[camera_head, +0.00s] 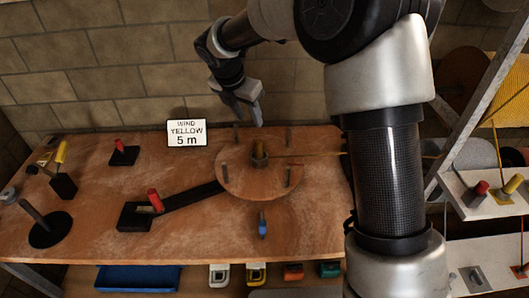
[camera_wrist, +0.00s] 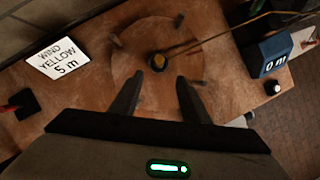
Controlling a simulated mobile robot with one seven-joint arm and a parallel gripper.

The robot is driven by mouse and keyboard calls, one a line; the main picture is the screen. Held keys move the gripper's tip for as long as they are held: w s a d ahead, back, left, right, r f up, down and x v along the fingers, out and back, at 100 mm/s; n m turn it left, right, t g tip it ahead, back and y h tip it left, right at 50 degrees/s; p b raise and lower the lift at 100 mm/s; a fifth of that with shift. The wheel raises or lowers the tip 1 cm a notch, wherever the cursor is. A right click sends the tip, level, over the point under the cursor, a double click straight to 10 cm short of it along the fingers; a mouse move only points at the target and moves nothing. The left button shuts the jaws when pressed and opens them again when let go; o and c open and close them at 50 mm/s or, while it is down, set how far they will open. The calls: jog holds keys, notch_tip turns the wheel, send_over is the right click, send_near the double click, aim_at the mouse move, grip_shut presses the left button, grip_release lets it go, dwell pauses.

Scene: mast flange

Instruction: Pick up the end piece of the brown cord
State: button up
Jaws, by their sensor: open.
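A thin cord (camera_head: 305,154) runs right from the round wooden disc (camera_head: 230,181) until my arm hides it. It looks yellow-brown here and brown in the wrist view (camera_wrist: 205,42). At its disc end, a short dark yellow-brown end piece (camera_head: 260,153) stands near the disc's middle; it also shows in the wrist view (camera_wrist: 158,62). I cannot tell how it is fixed there. My gripper (camera_head: 248,118) is open and empty, above and behind the disc. In the wrist view, the end piece lies just beyond the gap between my fingertips (camera_wrist: 158,78), apart from them.
Several short pegs surround the end piece on the disc. A black crank arm (camera_head: 190,197) with a red knob reaches the disc's left side. A sign (camera_head: 187,133) reads "WIND YELLOW 5 m". A blue box (camera_wrist: 268,56) reads "0 m". A blue-handled item (camera_head: 262,227) lies in front.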

aim_at(257, 143)
jog(key=shift+n, duration=0.4)
jog(key=x, duration=1.3)
jog(key=shift+a+f, duration=0.1)
jog(key=shift+a, duration=0.1)
jog(key=x, duration=0.3)
jog(key=p+x, duration=0.1)
jog(key=x, duration=0.1)
jog(key=shift+s+f, duration=0.2)
jog(key=shift+s, duration=0.05)
grip_shut()
